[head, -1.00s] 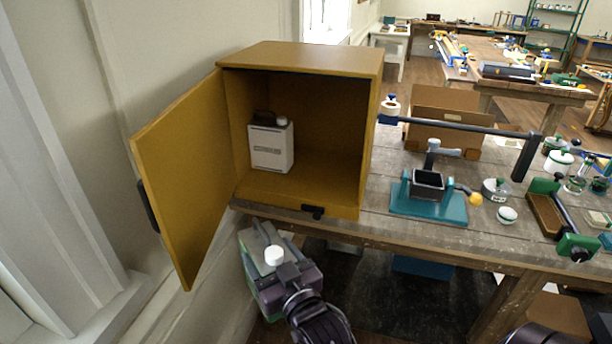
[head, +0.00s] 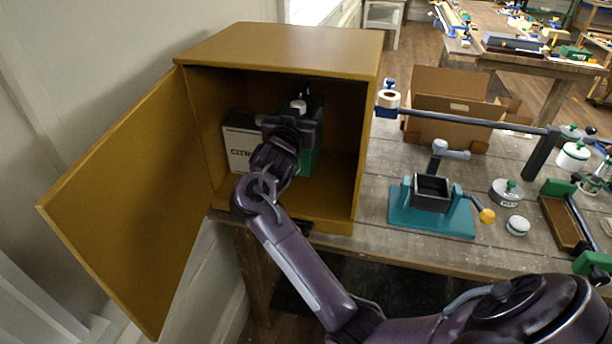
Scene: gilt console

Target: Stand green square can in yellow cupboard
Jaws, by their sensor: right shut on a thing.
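The yellow cupboard (head: 285,44) stands on the workbench with its door (head: 125,200) swung open to the left. My right gripper (head: 297,122) reaches inside the cupboard and is shut on the green square can (head: 311,150). The can is upright, in the right part of the interior, with its pale cap at the top. My gripper and wrist hide most of the can, and I cannot tell whether its base touches the cupboard floor. A white can (head: 238,148) with dark lettering stands inside to the left, partly behind my wrist. My left gripper is not in view.
A teal vise-like fixture (head: 432,222) sits on the bench (head: 375,190) right of the cupboard.

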